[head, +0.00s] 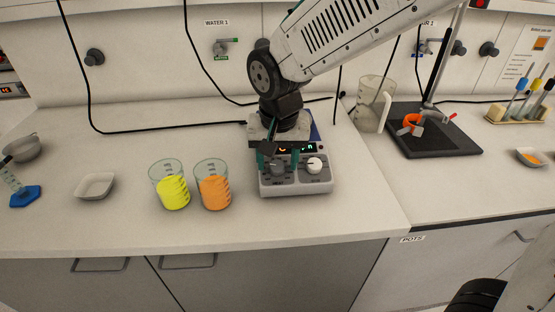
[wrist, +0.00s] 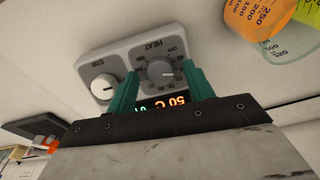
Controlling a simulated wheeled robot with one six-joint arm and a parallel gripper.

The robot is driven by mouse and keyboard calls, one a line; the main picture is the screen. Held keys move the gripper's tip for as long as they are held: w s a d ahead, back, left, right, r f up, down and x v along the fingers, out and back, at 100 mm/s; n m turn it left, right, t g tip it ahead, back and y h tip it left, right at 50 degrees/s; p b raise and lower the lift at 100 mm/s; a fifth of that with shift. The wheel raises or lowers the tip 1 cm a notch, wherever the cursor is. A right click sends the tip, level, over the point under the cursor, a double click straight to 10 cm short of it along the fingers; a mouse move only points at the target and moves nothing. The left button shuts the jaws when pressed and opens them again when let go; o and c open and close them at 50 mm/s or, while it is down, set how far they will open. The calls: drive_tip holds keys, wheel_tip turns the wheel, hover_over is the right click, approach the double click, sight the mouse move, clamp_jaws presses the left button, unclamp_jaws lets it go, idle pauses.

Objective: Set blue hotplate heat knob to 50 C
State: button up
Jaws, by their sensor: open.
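The hotplate (head: 296,188) stands on the bench, with a grey control front and a strip of blue showing behind my gripper. The white stir knob (wrist: 103,87) is to the left in the wrist view and to the right in the head view (head: 314,165). My gripper (wrist: 159,72) is open, its green fingers on either side of the heat knob with visible gaps. The hotplate's top is mostly hidden by my arm.
Beakers of yellow (head: 173,192) and orange liquid (head: 213,192) stand just left of the hotplate. A white dish (head: 95,186) is further left. A clear jug (head: 373,104) and a dark stand base (head: 440,142) are to the right. The bench's front strip is clear.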

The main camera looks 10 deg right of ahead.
sight(278, 171)
drive_tip(key=r, duration=0.5)
drive_tip(key=s+r, duration=0.1)
drive_tip(key=r, duration=0.1)
drive_tip(key=shift+r, duration=0.15)
drive_tip(key=s+d+n, duration=0.1)
drive_tip(key=s+d, duration=1.8)
drive_tip(key=d, duration=0.1)
drive_tip(key=shift+d+r, duration=0.4)
drive_tip(key=shift+r, duration=0.05)
